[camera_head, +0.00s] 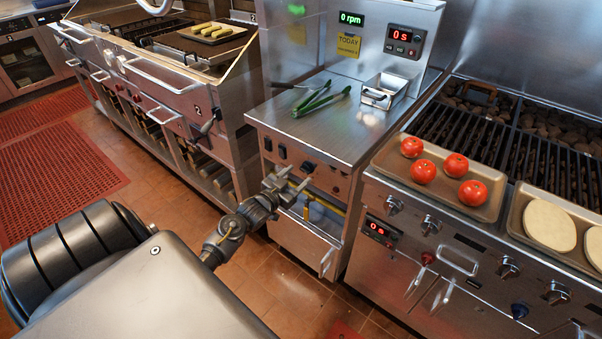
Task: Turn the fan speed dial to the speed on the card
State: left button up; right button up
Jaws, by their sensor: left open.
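A yellow card (348,45) on the upright back panel reads "TODAY"; its smaller line is too small to read. Above it a green display (351,19) reads "0 rpm". Small black controls (282,152) sit on the front panel of the middle steel counter (325,115); I cannot tell which, if any, is the fan speed dial. My left gripper (295,179) is open and empty, in front of this panel, just below the black controls. It hides part of the panel, and I cannot tell whether it touches anything. My right gripper is out of view.
A tray of tomatoes (389,151) and a tray with pale round discs (517,222) rest on the grill at right. An open drawer (309,240) is below my gripper.

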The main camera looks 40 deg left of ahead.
pick_arm(q)
jog(key=s, duration=0.7)
jog(key=shift+s, duration=0.4)
jog(key=shift+d, duration=0.1)
jog(key=s+d+f+g, duration=0.1)
jog(key=s+f+g, duration=0.25)
jog(key=f, duration=0.65)
jog(key=s+f+n+g+y, duration=0.15)
jog(key=s+f, duration=0.25)
jog(key=f, duration=0.6)
jog(key=s+d+f+m+g, duration=0.1)
jog(key=s+f+g, duration=0.3)
jog(key=f, duration=0.6)
jog(key=s+d+f+g, duration=0.2)
jog(key=s+d+f, duration=0.2)
jog(key=s, duration=0.6)
jog(key=s+d+f+g+h, duration=0.1)
jog(key=s+d+f+g, duration=0.2)
jog(key=s+d+f, duration=0.2)
jog(key=s+d+f+m+g, duration=0.1)
jog(key=s+d+f+g, duration=0.2)
jog(key=s+f, duration=0.6)
jog(key=s+d, duration=0.2)
jog(key=s, duration=0.4)
jog(key=shift+s+d+h, duration=0.2)
jog(key=shift+d+h, duration=0.05)
jog(key=shift+h, duration=0.1)
